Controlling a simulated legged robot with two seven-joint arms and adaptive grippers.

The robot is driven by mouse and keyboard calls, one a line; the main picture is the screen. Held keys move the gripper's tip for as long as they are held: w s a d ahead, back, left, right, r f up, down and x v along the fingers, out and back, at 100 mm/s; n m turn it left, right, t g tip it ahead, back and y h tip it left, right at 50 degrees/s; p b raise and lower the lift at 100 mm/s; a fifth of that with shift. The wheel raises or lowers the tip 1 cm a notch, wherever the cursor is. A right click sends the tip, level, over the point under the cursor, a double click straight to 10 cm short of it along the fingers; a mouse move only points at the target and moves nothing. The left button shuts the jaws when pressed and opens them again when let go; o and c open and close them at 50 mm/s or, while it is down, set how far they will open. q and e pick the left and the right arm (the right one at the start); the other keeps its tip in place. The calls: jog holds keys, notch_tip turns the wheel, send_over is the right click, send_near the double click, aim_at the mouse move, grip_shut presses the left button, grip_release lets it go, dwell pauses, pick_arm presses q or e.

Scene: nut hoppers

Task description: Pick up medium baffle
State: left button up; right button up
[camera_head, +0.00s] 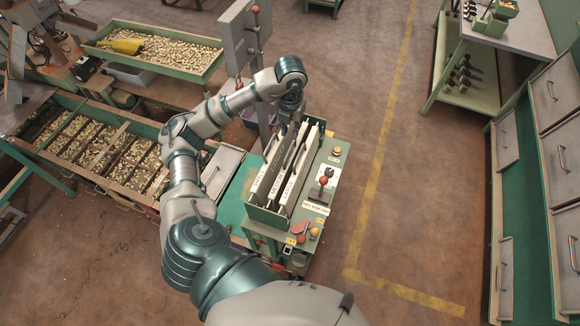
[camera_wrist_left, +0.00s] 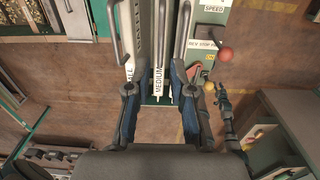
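The medium baffle (camera_wrist_left: 159,80) is a pale upright plate with a "MEDIUM" label and a dark bar handle. It stands between two other baffles in a green box (camera_head: 268,217), where its label also shows in the head view (camera_head: 275,188). My left gripper (camera_head: 289,110) is over the far part of the box, pointing down. In the left wrist view its fingers (camera_wrist_left: 158,82) are apart, one on each side of the medium label, with no visible grip on the plate. Contact with the handle cannot be told. A dark jointed part at the right may be my right gripper (camera_wrist_left: 225,110).
A control panel with a red-knobbed lever (camera_head: 323,181) and buttons (camera_head: 314,232) adjoins the box. A grey post box (camera_head: 240,38) stands behind. Nut trays (camera_head: 150,45) lie left. Open floor (camera_head: 385,170) lies right, before drawer cabinets (camera_head: 525,190).

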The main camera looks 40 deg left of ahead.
aim_at(290, 149)
pick_arm(q)
notch_tip(290, 149, down, 5)
jog(key=shift+a+f, duration=0.1)
jog(key=shift+a, duration=0.05)
notch_tip(290, 149, down, 5)
jog(key=shift+f+p, duration=0.1)
jog(key=shift+p, duration=0.6)
jog(key=shift+d, duration=0.2)
grip_shut()
